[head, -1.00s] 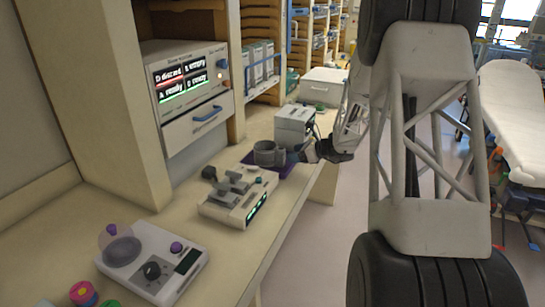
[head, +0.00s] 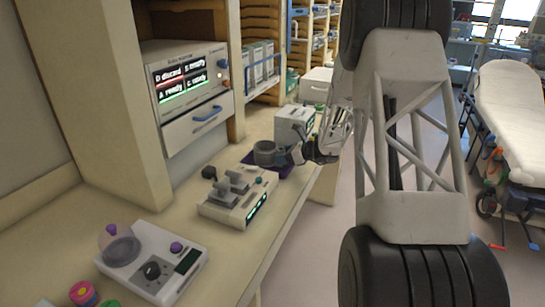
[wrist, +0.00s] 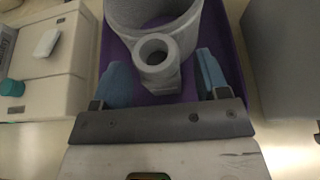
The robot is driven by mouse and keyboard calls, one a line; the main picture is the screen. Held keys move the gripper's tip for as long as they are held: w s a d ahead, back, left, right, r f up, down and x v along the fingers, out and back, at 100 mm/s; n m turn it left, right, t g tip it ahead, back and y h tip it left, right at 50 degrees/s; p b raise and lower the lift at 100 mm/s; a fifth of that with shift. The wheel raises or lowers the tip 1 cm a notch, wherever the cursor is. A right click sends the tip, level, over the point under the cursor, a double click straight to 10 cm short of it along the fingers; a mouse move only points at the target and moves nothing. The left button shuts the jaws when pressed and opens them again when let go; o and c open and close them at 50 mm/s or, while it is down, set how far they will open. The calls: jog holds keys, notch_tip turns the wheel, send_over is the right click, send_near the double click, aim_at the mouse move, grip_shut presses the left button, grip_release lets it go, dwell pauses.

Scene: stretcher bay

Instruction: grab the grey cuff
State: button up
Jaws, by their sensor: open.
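The grey cuff (head: 264,153) stands on a purple mat (head: 250,160) on the bench. In the wrist view the cuff (wrist: 187,35) is a wide open ring at the top, with a small round tube-like stub on its near side. My gripper (head: 291,155) is at the cuff's right side in the head view. In the wrist view its two blue fingers (wrist: 163,80) are open, one on each side of the stub, with visible gaps. The gripper appears empty.
A white device with grey levers (head: 238,198) stands close in front of the cuff. A pale box-shaped unit (head: 294,124) stands just behind it. A device with a clear dome (head: 153,262) is nearer on the bench. A stretcher (head: 510,100) is at right.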

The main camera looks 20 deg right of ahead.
jog(key=shift+w+a+f, duration=0.15)
jog(key=shift+w+a, duration=0.1)
dwell(0.4)
jog(key=c, duration=1.1)
jog(key=shift+r, duration=5.05)
